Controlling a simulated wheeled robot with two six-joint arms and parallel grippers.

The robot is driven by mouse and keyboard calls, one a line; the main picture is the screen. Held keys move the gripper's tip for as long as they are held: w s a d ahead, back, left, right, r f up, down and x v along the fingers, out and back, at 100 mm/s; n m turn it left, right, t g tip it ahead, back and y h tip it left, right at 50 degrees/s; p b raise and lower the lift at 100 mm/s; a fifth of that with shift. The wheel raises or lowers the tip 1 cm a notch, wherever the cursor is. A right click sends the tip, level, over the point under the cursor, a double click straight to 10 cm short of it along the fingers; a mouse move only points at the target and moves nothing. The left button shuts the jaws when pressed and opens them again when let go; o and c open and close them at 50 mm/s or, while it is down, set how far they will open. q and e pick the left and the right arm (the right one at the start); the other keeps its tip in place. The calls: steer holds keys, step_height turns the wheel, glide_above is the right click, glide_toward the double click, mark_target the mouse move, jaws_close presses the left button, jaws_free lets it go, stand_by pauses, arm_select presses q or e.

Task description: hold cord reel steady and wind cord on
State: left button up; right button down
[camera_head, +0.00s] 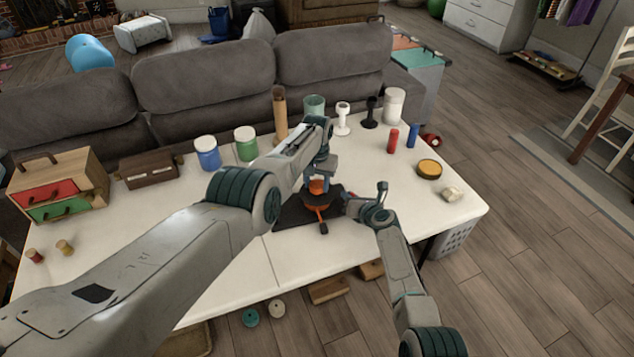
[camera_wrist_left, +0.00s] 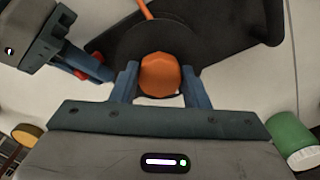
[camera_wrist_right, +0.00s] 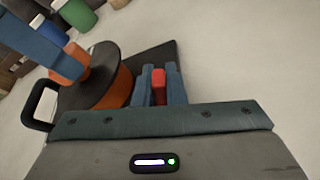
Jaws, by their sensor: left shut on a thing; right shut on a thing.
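The cord reel (camera_head: 318,202) stands on a dark base plate (camera_head: 292,212) on the white table. It has dark flanges and an orange drum, which shows in the right wrist view (camera_wrist_right: 118,88). An orange arm with a dark grip (camera_head: 323,228) points toward me. My left gripper (camera_head: 318,180) comes from above and is shut on the orange knob (camera_wrist_left: 160,75) at the reel's top centre. My right gripper (camera_wrist_right: 158,88) is beside the reel, shut on a small red piece (camera_wrist_right: 158,78). I cannot tell whether that piece is joined to the cord.
Jars (camera_head: 207,153), a wooden cylinder (camera_head: 280,112) and a white canister (camera_head: 394,106) stand along the back edge. Red (camera_head: 393,141) and blue (camera_head: 412,135) cylinders and a yellow-lidded tin (camera_head: 429,169) are at right. A small drawer chest (camera_head: 60,186) stands far left.

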arm_select(q)
steer(key=m, duration=0.6)
steer(key=shift+a, duration=0.15)
steer(key=shift+m, duration=0.3)
steer(key=o, duration=1)
steer(key=shift+w+f, duration=0.1)
steer(key=shift+c, duration=0.2)
steer(key=shift+w+r, duration=0.1)
steer(key=shift+r, duration=0.55)
step_height(320, 180, up, 11)
steer(key=shift+f, duration=0.15)
